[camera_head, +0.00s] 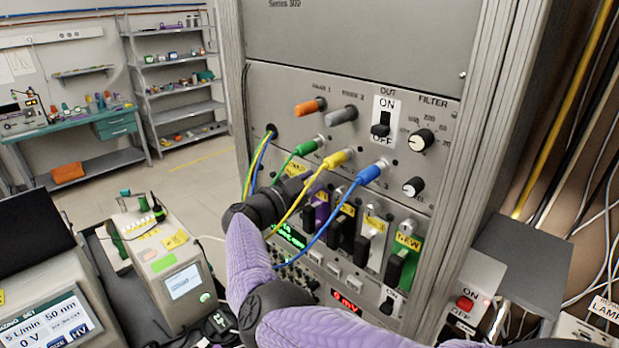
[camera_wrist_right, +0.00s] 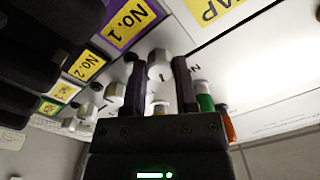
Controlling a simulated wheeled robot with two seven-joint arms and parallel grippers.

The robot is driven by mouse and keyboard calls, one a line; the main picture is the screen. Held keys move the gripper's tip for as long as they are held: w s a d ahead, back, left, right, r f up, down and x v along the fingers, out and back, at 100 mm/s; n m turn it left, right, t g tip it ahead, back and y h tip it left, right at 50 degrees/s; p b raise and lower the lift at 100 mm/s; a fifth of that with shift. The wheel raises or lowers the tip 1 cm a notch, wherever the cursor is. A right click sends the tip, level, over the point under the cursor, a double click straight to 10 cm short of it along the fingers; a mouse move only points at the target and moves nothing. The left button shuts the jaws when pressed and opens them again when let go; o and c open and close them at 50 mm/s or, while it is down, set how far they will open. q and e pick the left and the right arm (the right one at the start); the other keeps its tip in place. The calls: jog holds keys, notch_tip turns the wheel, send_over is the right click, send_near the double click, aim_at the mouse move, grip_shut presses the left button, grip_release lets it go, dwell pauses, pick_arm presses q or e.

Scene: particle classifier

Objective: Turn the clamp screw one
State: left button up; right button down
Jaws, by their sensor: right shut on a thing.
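The screw is beside the purple panel with the yellow "No. 1" label (camera_wrist_right: 132,22). In the head view the right gripper (camera_head: 299,186) is at the cabinet front, beside the purple module (camera_head: 321,211), and its fingertips and the held screw are hidden there. More white screws, such as the one by No. 2 (camera_wrist_right: 115,94), stand along the row. My left gripper is not in view.
Yellow (camera_head: 299,200) and blue (camera_head: 325,222) cables hang in front of the modules, close to my right wrist. A green cable plug (camera_head: 306,147) is above. A grey box (camera_head: 513,262) juts out at right. A bench with instruments (camera_head: 170,270) stands at left.

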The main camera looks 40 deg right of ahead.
jog(key=shift+n, duration=0.7)
jog(key=shift+f, duration=0.1)
jog(key=shift+c, duration=2)
grip_release()
jog(key=shift+a, duration=0.1)
jog(key=s+a, duration=0.1)
jog(key=a, duration=0.8)
jog(key=shift+a, duration=0.35)
jog(key=shift+a, duration=0.1)
